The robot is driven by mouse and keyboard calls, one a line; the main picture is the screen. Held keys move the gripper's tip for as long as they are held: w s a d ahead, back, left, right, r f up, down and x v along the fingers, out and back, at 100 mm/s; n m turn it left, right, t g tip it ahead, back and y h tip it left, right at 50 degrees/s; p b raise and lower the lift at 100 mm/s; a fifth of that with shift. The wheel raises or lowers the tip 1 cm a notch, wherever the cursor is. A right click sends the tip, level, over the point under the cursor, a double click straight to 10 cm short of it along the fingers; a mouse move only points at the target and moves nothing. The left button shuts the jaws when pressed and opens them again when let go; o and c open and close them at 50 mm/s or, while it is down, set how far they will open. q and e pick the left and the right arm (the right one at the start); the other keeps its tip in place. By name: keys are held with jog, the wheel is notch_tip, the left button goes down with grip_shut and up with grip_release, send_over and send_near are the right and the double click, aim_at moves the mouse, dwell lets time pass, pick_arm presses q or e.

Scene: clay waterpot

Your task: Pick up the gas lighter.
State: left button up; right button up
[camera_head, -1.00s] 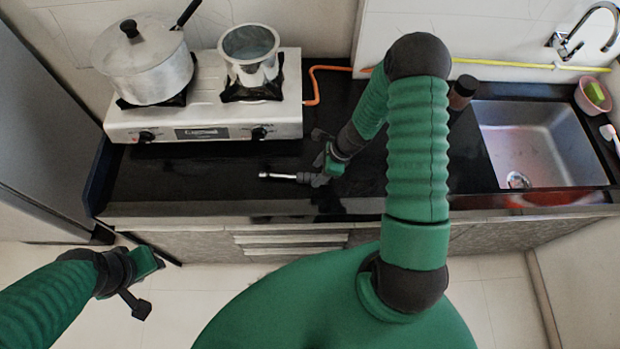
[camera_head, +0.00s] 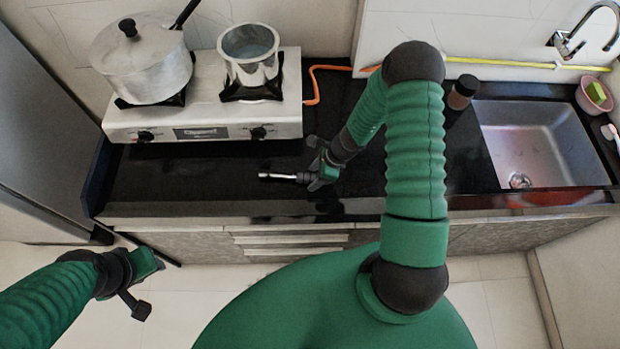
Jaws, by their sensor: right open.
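The gas lighter (camera_head: 281,176) lies on the black counter in front of the stove, its thin silver barrel pointing left. Its handle end is mostly hidden by my right gripper (camera_head: 312,180), which is at the handle from above and the right. The right gripper is open, and I cannot tell whether its fingers touch the lighter.
A white gas stove (camera_head: 205,122) with a lidded pot (camera_head: 143,68) and a steel vessel (camera_head: 250,55) stands behind the lighter. A dark bottle (camera_head: 461,92) and the sink (camera_head: 540,140) are to the right. The counter left of the lighter is clear.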

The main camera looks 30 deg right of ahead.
jog(key=shift+a, duration=0.1)
grip_shut()
jog(key=shift+r, duration=0.1)
dwell(0.3)
